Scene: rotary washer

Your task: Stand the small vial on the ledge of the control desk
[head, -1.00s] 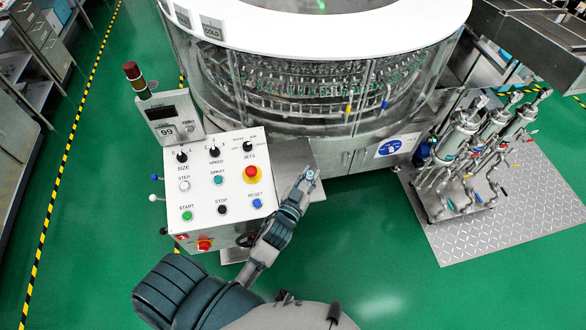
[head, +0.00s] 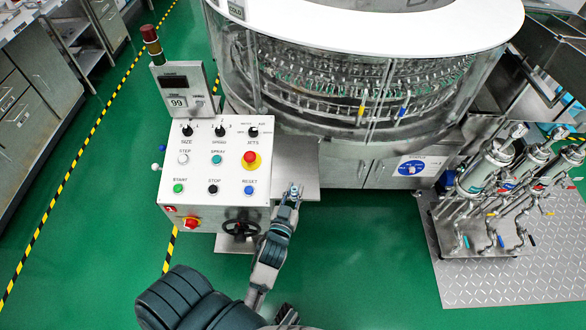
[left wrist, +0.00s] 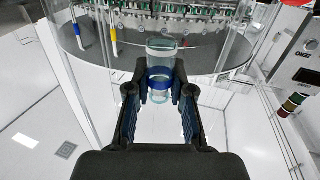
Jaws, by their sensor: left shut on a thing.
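The small vial (left wrist: 160,76) is clear glass with a blue band and looks roughly upright in the left wrist view. My left gripper (left wrist: 160,88) is shut on it, with a finger on each side. In the head view my left gripper (head: 293,190) is over the front part of the grey metal ledge (head: 298,158), just right of the control desk (head: 214,172). The vial is too small there to tell whether it touches the ledge.
The glass-walled rotary washer (head: 350,95) stands behind the ledge. A pump rig (head: 490,195) stands on a metal plate at right. Green floor is clear between.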

